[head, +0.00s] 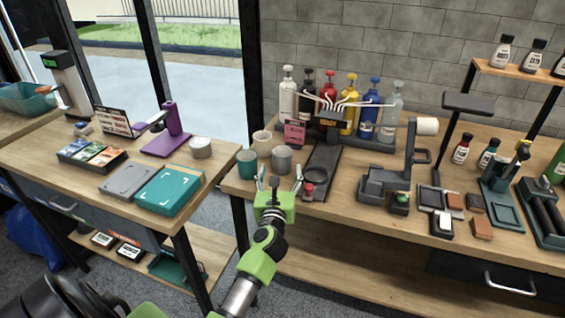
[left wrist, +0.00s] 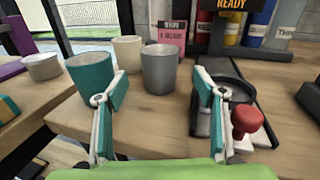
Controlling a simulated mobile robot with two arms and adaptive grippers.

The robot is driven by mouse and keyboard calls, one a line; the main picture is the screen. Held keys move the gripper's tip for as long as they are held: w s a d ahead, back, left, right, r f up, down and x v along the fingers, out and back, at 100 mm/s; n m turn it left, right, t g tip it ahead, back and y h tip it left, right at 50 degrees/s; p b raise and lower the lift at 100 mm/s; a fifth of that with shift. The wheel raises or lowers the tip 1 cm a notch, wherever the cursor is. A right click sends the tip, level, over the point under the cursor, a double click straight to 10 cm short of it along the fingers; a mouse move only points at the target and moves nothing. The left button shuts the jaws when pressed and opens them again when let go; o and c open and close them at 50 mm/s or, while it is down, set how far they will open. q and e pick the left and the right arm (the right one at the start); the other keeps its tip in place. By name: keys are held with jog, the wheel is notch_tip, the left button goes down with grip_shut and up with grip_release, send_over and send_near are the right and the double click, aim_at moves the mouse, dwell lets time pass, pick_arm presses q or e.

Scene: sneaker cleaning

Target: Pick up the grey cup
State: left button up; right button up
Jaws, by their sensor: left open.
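The grey cup (head: 282,160) stands upright on the wooden workbench near its left end. In the left wrist view the grey cup (left wrist: 160,70) is ahead of the jaws, roughly centred between the fingertips. My left gripper (head: 279,180) is open and empty, just in front of the cup. Its teal-padded fingers also show in the left wrist view (left wrist: 159,90), apart from each other, with bare wood between them. I cannot tell whether the fingertips reach beside the cup. My right gripper is not in view.
A teal cup (head: 247,163) stands close left of the grey cup, and a cream cup (head: 262,143) behind. A dark stand with a ring and red knob (left wrist: 247,120) is close to the right finger. Pump bottles (head: 349,103) stand behind.

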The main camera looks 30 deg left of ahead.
aim_at(282, 161)
pick_arm(q)
jog(key=shift+r+x, duration=0.1)
jog(key=shift+x, duration=1.4)
jog(key=shift+r+x, duration=0.15)
jog(key=shift+x, duration=1.35)
jog(key=c, duration=1)
